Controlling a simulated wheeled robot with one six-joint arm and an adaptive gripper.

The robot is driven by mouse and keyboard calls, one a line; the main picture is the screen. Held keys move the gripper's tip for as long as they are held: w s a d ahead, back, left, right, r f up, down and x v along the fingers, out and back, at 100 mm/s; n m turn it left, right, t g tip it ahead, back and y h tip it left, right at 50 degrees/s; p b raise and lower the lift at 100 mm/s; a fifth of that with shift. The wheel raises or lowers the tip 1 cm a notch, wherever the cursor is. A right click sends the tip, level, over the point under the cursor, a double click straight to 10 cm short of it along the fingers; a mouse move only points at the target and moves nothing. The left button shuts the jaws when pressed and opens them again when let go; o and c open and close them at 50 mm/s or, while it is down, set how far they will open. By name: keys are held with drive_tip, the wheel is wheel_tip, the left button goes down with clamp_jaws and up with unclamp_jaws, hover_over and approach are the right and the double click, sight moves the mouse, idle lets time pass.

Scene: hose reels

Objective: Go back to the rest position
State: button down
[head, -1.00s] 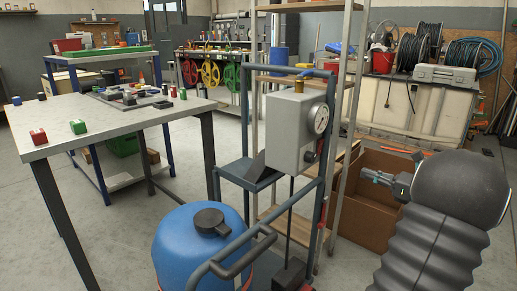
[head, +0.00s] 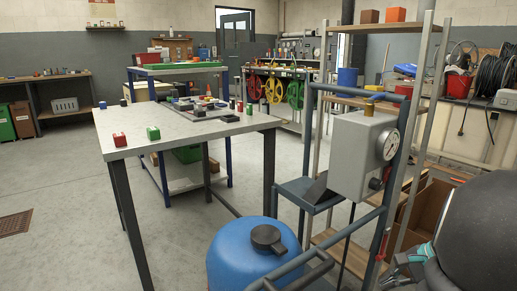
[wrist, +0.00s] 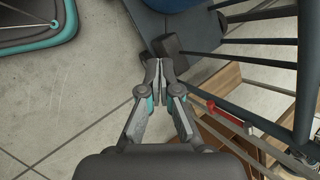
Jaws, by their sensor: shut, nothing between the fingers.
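My gripper (wrist: 160,66) points down in the wrist view, with its two fingers together and nothing between them. Below it are the floor and a dark metal cart base. In the head view my gripper (head: 402,270) shows at the lower right, partly cut off by the frame edge and my dark arm. It is to the right of the blue tank (head: 262,252) and the frame with a grey box and a gauge (head: 389,145).
A grey-topped table (head: 170,132) with red and green blocks stands at the left. A shelf rack (head: 413,110) and a cardboard box (head: 422,213) are close to my gripper. Hose reels (head: 275,90) are at the back. Open floor lies at the left.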

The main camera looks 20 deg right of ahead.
drive_tip(key=s+a+r+n+h, duration=0.1)
drive_tip(key=s+a+r+n, duration=0.1)
drive_tip(key=a+n, duration=0.4)
drive_tip(key=s+a+r+n+h, duration=0.2)
drive_tip(key=a+r+n, duration=0.2)
drive_tip(key=a, duration=0.8)
drive_tip(key=s+a+r+n+h, duration=0.1)
drive_tip(key=s+a+r+n, duration=0.1)
drive_tip(key=a+n, duration=0.6)
drive_tip(key=shift+s+a+r+t+p, duration=0.35)
drive_tip(key=shift+a+r, duration=0.15)
drive_tip(key=shift+a, duration=0.5)
